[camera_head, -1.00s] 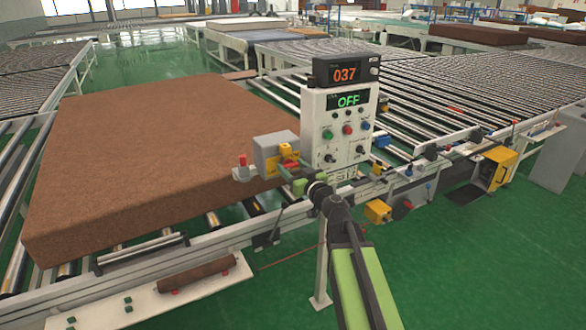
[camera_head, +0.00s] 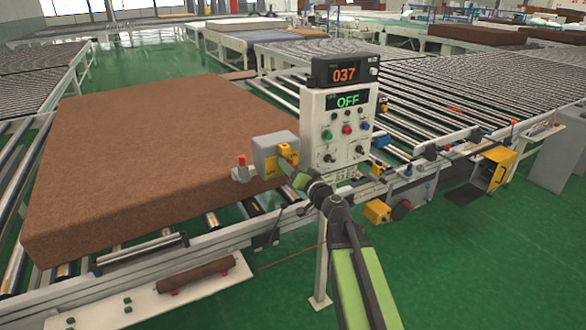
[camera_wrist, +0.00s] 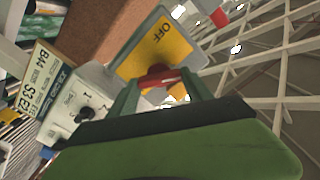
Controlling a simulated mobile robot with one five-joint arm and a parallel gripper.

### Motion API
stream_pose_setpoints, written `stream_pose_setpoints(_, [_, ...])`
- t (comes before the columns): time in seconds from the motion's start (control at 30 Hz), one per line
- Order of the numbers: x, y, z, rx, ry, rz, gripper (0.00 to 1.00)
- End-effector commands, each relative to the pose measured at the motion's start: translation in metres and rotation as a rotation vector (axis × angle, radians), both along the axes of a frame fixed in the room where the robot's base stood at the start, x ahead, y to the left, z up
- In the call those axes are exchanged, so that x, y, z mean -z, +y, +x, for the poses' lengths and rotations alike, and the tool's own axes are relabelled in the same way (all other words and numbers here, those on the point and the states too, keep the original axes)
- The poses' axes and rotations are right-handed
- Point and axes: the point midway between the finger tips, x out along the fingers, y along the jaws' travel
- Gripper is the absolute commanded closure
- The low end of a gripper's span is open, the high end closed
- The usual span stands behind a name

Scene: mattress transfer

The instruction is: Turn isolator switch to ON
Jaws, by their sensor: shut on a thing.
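The isolator switch (camera_head: 275,153) is a grey box with a yellow plate on the roller line's near side, beside the brown mattress. In the wrist view its yellow plate (camera_wrist: 158,48) reads OFF, and its red handle (camera_wrist: 160,78) lies between my fingers. My gripper (camera_head: 290,165) reaches the front of the box. In the wrist view my green gripper (camera_wrist: 162,90) is shut on the red handle. The fingers cover part of the handle, and in the head view they hide it.
The control panel (camera_head: 311,118) stands close right of the switch; its display reads OFF, with 037 above. The brown mattress (camera_head: 150,150) lies on rollers to the left. A red button (camera_head: 242,160) sits left of the box.

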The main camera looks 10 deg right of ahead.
Motion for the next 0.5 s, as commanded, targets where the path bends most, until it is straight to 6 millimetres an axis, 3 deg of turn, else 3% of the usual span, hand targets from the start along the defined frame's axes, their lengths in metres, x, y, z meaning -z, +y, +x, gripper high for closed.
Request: stream_pose_setpoints(0.5, [0.0018,-0.001,0.0002,0.0,0.15,0.466,0.82])
